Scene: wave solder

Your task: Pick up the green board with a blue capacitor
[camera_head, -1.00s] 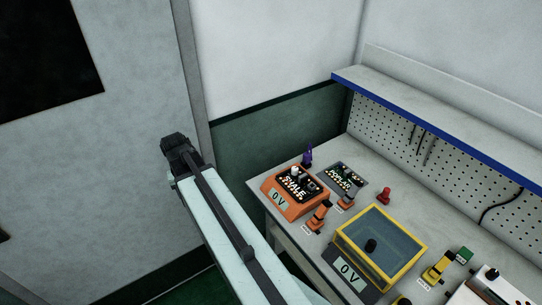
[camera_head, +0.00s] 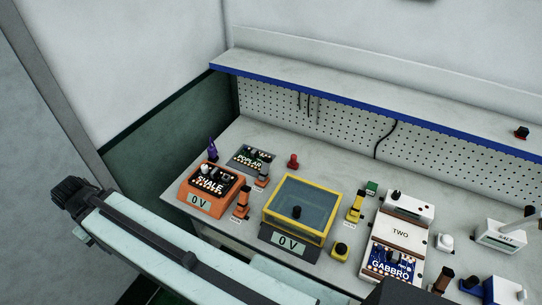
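A dark, greenish board labelled POPLAR (camera_head: 252,157) lies flat on the bench at the back left. Small parts stand on it, too small for me to tell a blue capacitor. A dark board labelled SHALE (camera_head: 212,181) sits on an orange unit reading 0 V, left of centre. A blue board labelled GABBRO (camera_head: 391,263) sits in a white and brown unit on the right. I cannot tell which board is the green one with a blue capacitor. My arm crosses the lower left, in front of the bench. I make out no gripper fingers.
The grey bench (camera_head: 335,165) holds a yellow-framed tank (camera_head: 301,209), a red knob (camera_head: 293,160), a purple item (camera_head: 212,147) and orange and yellow clamps. A blue-edged shelf (camera_head: 380,111) runs above the pegboard. The bench strip before the pegboard is mostly clear.

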